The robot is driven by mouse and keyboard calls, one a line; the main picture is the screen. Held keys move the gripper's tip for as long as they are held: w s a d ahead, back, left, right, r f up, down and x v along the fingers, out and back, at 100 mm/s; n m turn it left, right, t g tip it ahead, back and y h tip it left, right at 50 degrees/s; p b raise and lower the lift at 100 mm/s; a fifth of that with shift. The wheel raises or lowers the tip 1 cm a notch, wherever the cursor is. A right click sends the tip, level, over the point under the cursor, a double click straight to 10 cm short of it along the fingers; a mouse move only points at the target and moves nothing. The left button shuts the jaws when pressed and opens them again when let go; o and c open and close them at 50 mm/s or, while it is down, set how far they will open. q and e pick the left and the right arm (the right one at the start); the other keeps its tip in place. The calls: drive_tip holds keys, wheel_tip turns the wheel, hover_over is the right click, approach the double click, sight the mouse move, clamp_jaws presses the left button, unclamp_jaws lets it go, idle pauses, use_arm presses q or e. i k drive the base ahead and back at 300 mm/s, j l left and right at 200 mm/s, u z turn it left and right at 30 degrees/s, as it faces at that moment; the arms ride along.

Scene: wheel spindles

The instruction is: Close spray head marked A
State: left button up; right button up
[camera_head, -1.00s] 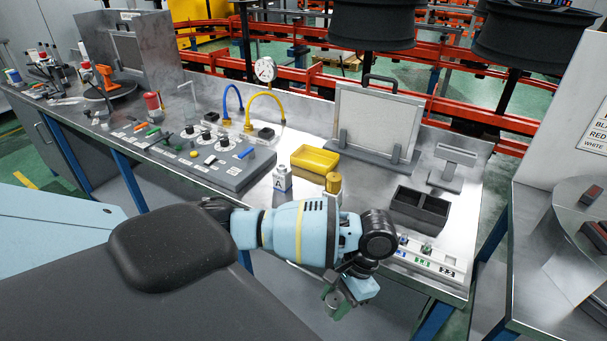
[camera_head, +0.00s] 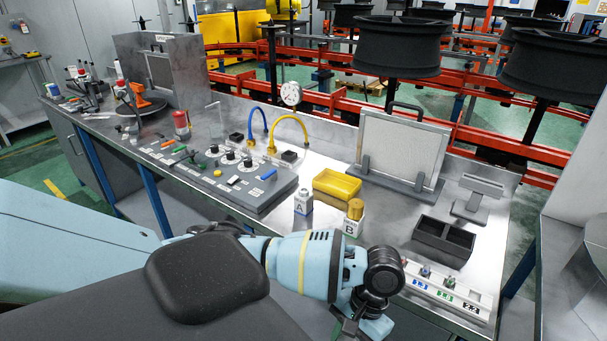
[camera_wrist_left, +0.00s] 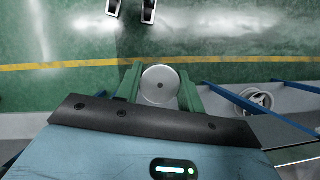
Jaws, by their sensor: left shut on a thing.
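A small white bottle marked A (camera_head: 302,203) stands upright on the metal bench in the head view. Its top is small and greyish, and its detail is too small to read. A white bottle marked B (camera_head: 354,222) with a yellow top stands to its right. My left gripper is low in front of the bench, partly cut off by the bottom edge of the head view. My right gripper is not in view.
A yellow tray (camera_head: 337,184), a dark open box (camera_head: 443,241) and a white strip with small fittings (camera_head: 447,290) lie nearby. A grey panel with knobs (camera_head: 230,172) is left of bottle A. A framed screen (camera_head: 402,149) stands behind.

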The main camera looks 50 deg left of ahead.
sight(304, 200)
drive_tip(key=j, duration=0.9)
drive_tip(key=k+j+z, duration=0.15)
drive_tip(key=j, duration=0.75)
